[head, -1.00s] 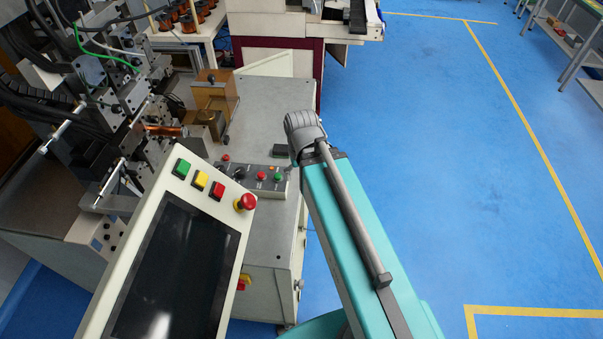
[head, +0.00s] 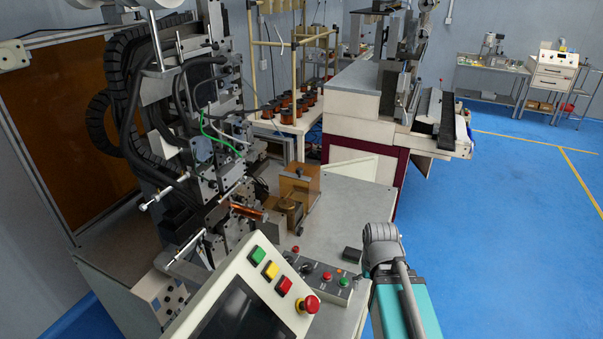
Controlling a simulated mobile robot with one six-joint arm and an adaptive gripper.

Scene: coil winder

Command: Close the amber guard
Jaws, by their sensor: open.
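Two amber things show in the head view, and I cannot tell for sure which is the guard. A small amber box-like cover (head: 311,188) stands upright on the grey bench top, just right of the copper-coloured coil part (head: 247,211). A large framed amber panel (head: 62,135) stands upright at the far left, behind the winding head (head: 205,150). My gripper is not in view. Only a teal and grey part of my arm shows at the lower right, to the right of the control box, apart from both amber things.
A tilted control panel (head: 228,315) with coloured buttons and a red stop knob stands in front. A small switch box (head: 322,276) and a black block (head: 351,255) are on the bench top (head: 350,205). Blue floor (head: 500,230) is clear at right.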

